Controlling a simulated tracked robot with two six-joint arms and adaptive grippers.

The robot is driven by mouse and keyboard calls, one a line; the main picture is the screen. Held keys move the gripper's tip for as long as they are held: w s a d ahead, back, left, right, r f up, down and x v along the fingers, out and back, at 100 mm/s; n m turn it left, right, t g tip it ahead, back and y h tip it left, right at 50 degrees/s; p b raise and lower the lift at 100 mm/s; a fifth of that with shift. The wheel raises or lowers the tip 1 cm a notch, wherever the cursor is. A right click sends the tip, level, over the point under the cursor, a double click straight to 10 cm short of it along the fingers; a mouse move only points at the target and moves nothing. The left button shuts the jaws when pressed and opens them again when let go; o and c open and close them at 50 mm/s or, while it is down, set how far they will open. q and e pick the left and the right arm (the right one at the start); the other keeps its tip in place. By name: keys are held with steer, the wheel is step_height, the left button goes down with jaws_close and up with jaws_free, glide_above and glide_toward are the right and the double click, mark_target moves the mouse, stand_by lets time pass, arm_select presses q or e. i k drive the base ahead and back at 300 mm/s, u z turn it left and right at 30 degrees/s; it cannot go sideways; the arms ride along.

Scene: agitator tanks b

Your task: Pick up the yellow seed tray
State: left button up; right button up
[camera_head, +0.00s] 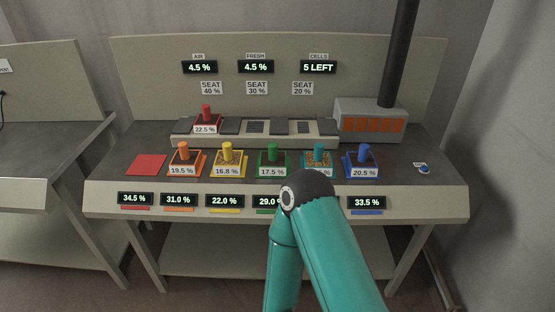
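The yellow seed tray (241,161) stands upright on the grey bench, in the front row between the orange tray (173,161) and the green tray (287,163). It has a yellow upright knob, light brown contents and a front label reading 16.8 %. Nothing covers it. Neither gripper shows in the head view. A bent teal arm of mine rises from the bottom centre, its dark joint in front of the bench edge and right of the yellow tray. It hides part of the display row.
A teal tray (318,155) and blue tray (375,160) stand further right. A red tray (208,122) sits in the raised rack (327,141) behind. A red square (147,165) lies bare at left. A heater-like box (372,122) with a black pipe (398,50) stands back right.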

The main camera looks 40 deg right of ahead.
mark_target(228, 161)
steer(key=z, duration=0.35)
steer(key=i, duration=1.05)
steer(key=u, duration=0.05)
